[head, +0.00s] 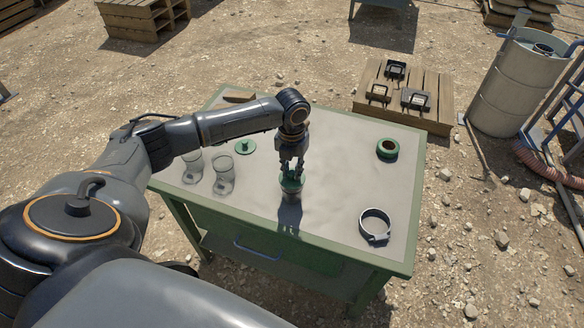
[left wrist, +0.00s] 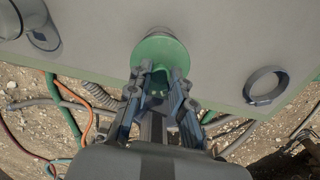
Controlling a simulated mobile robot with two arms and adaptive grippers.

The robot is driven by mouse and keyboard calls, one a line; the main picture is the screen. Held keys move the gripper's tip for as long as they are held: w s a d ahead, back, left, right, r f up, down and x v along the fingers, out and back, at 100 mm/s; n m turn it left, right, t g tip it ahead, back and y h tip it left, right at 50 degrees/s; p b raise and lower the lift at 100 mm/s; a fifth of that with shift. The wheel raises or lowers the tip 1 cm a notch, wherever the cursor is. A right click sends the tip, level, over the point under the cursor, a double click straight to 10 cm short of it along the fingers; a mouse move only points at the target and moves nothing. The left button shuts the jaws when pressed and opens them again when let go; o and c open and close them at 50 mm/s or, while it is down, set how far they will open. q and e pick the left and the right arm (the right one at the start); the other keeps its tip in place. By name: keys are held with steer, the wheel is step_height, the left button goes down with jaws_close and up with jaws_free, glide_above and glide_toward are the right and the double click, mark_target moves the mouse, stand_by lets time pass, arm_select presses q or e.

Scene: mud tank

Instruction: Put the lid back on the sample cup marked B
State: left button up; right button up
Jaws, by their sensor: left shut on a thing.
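My left gripper (head: 291,167) points down over the table and is shut on a green lid (head: 291,184). In the left wrist view the lid (left wrist: 160,50) is a round green disc beyond the fingertips (left wrist: 159,80). A cup-like body (head: 290,196) shows just under the lid; I cannot tell whether the lid is seated on it or just above it. Two clear cups without lids, one (head: 192,168) and another (head: 224,178), stand to the left. Another green lid (head: 245,147) lies behind them. No letter is readable on any cup. My right gripper is not in view.
The green-framed table (head: 335,160) has a grey top. A brown block (head: 239,97) lies at the back left. The right middle of the table is clear.

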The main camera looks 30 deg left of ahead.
arm_select(q)
steer(key=shift+f, duration=0.15)
stand_by(0.8)
steer(key=shift+p, duration=0.5)
stand_by(0.5)
steer(key=o, duration=1.3)
steer(key=shift+r+p, duration=3.55)
